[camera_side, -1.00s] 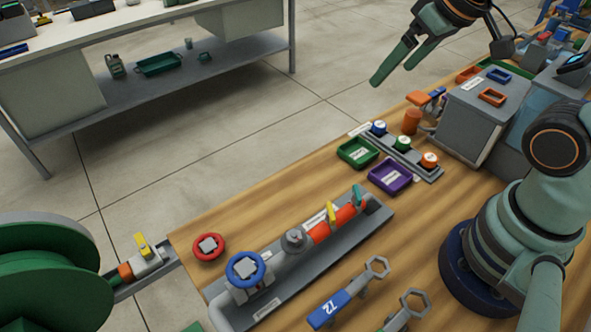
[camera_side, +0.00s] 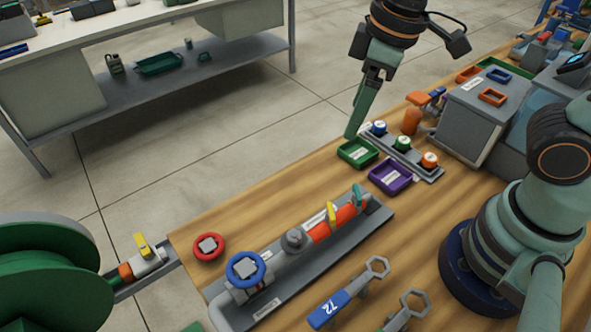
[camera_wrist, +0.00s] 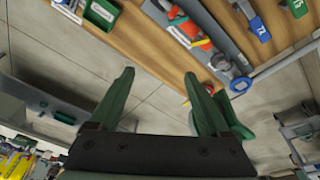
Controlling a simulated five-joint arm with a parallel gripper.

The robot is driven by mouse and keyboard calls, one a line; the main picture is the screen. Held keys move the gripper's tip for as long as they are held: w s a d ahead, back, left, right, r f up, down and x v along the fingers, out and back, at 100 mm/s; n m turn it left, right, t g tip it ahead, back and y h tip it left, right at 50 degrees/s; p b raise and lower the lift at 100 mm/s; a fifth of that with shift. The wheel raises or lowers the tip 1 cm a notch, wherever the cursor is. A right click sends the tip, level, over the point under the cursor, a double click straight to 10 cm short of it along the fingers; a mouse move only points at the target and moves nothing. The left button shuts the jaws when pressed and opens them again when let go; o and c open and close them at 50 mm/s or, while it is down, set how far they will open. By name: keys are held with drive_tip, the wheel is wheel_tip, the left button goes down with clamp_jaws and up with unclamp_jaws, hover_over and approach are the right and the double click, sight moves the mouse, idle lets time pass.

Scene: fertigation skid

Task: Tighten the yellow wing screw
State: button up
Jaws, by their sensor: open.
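Two yellow winged parts show in the side view, and I cannot tell which is the yellow wing screw. One yellow wing (camera_side: 332,212) stands on an orange fitting (camera_side: 321,231) of the grey pipe assembly, beside a teal wing (camera_side: 357,194). The other yellow part (camera_side: 142,244) sits on a pale fitting by the green reel. My gripper (camera_side: 351,131) hangs above the far table edge near the green tray, well away from both, fingers overlapping in that view. In the wrist view my gripper (camera_wrist: 160,73) is open and empty, with the pipe assembly beyond the fingertips at upper right.
A green tray (camera_side: 345,160) and a purple tray (camera_side: 374,188) lie near a strip of coloured knobs (camera_side: 402,144). A red square-centred knob (camera_side: 209,255) and a blue handwheel (camera_side: 264,285) are at the left. Wrenches (camera_side: 340,297) lie in front. Bare wood lies left of the trays.

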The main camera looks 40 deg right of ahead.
sight(331, 210)
drive_tip(key=s+a+f+n+g, duration=0.2)
drive_tip(key=s+a+f+n, duration=0.1)
drive_tip(key=a+n, duration=0.3)
drive_tip(key=shift+m+h, duration=0.4)
drive_tip(key=shift+m, duration=0.1)
drive_tip(key=f, duration=0.8)
drive_tip(key=a+f, duration=0.1)
drive_tip(key=f, duration=0.3)
drive_tip(key=shift+s, duration=0.2)
drive_tip(key=shift+r, duration=0.1)
drive_tip(key=shift+c, duration=0.3)
clamp_jaws()
drive_tip(key=shift+m, duration=0.4)
drive_tip(key=m, duration=0.5)
drive_tip(key=shift+m, duration=0.3)
drive_tip(key=m, duration=0.5)
drive_tip(key=shift+m, duration=0.4)
